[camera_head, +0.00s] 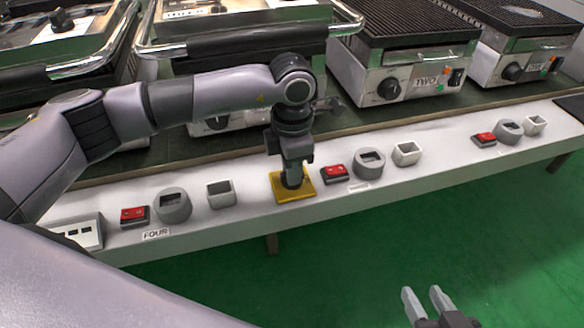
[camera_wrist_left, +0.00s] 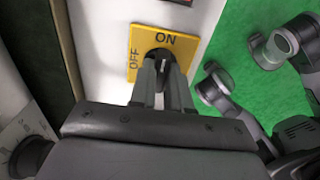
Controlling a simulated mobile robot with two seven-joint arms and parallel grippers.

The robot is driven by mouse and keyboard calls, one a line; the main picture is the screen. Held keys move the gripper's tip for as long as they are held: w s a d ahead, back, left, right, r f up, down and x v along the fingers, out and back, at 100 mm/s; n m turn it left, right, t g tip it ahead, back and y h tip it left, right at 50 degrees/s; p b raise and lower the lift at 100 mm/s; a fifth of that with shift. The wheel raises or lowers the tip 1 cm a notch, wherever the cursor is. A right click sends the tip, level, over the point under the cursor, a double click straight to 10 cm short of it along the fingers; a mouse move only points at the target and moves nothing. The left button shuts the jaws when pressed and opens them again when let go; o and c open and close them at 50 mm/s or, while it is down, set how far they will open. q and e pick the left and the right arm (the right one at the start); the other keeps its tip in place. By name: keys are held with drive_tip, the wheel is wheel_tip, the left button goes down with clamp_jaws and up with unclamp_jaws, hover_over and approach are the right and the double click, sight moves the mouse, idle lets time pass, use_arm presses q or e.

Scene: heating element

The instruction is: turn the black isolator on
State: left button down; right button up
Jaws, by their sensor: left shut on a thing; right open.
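The black isolator knob (camera_wrist_left: 160,54) sits on a yellow plate (camera_head: 281,193) on the white front panel. In the left wrist view the yellow plate (camera_wrist_left: 187,46) carries the words ON and OFF, and part of it is hidden behind my fingers. My left gripper (camera_head: 292,180) comes down from above over the plate; in the left wrist view its fingers (camera_wrist_left: 163,75) are shut on the knob. The knob's exact angle is mostly hidden. My right gripper (camera_head: 424,300) is open and empty, low in the head view, over the green floor and apart from the panel.
Red switches (camera_head: 336,174), grey round sockets (camera_head: 371,163) and white square boxes (camera_head: 407,154) line the panel on both sides of the plate. Contact grills (camera_head: 400,75) stand behind on the bench. The green floor (camera_head: 500,220) in front is open.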

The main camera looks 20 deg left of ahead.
use_arm(q)
drive_tip(key=shift+r, duration=0.1)
use_arm(e)
drive_tip(key=shift+f, duration=0.15)
use_arm(q)
drive_tip(key=c, duration=1.1)
unclamp_jaws()
drive_tip(key=shift+r, duration=0.35)
wheel_tip(320, 180, up, 6)
drive_tip(key=shift+p, duration=0.8)
drive_tip(key=shift+r, duration=0.25)
use_arm(e)
drive_tip(key=shift+s+d+f, duration=0.2)
drive_tip(key=shift+d, duration=0.35)
drive_tip(key=shift+r, duration=0.2)
